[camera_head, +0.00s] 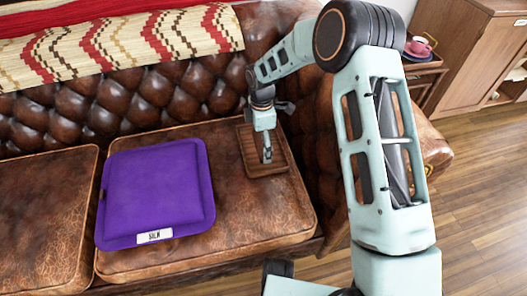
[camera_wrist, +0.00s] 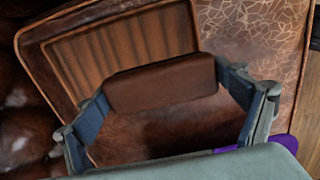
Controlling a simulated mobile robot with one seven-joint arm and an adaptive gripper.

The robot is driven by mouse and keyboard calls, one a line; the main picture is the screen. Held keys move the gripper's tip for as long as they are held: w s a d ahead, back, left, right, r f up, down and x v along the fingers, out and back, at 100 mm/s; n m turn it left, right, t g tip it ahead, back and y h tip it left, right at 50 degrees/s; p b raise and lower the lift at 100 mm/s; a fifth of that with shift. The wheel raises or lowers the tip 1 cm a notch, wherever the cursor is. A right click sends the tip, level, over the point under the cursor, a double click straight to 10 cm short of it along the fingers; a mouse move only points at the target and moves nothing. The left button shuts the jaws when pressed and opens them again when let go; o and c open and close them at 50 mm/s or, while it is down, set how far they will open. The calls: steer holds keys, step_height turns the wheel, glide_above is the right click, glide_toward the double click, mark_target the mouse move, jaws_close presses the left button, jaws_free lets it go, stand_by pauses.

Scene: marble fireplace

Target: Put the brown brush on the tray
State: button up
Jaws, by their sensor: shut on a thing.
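The brown brush (camera_wrist: 160,84) shows in the wrist view as a brown block between my two fingertips. My gripper (camera_head: 266,156) is shut on it. In the head view the brush is hard to make out against the gripper and the brown tray. The tray (camera_head: 252,168) is brown wood and lies on the right part of the sofa seat, below my gripper. In the wrist view the tray (camera_wrist: 90,62) shows its ridged inside and raised rim, beyond the brush. The brush overlaps the tray's near side in that view; I cannot tell whether they touch.
A purple cushion (camera_head: 158,190) lies on the leather seat left of the tray. The tufted sofa back (camera_head: 150,100) and armrest (camera_head: 318,130) stand close behind and right of the tray. A patterned throw (camera_head: 120,45) covers the back. A pink cup (camera_head: 420,46) stands on a side table.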

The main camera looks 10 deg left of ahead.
steer(key=w+f, duration=0.2)
steer(key=shift+w+f+b, duration=0.2)
steer(key=shift+f+b, duration=0.15)
steer(key=shift+f, duration=0.05)
steer(key=shift+w+f+b, duration=0.1)
steer(key=shift+f+b, duration=0.25)
steer(key=shift+f, duration=1.1)
steer(key=shift+f, duration=0.2)
steer(key=o, duration=0.9)
step_height(320, 180, up, 12)
steer(key=p, duration=0.3)
steer(key=shift+r, duration=0.2)
